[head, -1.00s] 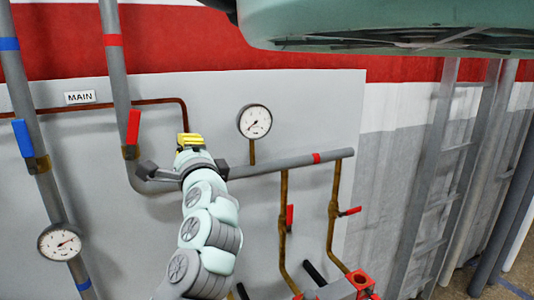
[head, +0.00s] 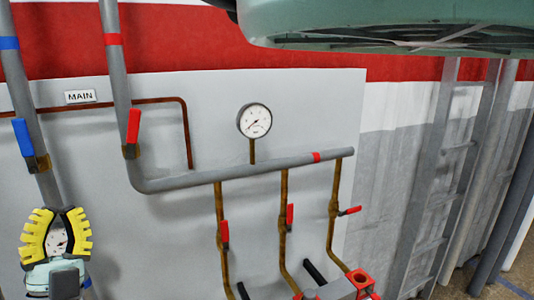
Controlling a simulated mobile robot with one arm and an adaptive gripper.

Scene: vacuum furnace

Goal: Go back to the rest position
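My gripper (head: 57,215) is at the lower left of the head view. Its two yellow ribbed fingers stand apart with a gap between them, and nothing is held. No rest position is marked in the view.
A grey pipe (head: 240,172) crosses the panel, with several red-handled valves, such as the red lever (head: 133,126). A blue lever (head: 23,138) sits on the left pipe. A round gauge (head: 254,121) is at the centre. A ladder (head: 440,190) stands at the right.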

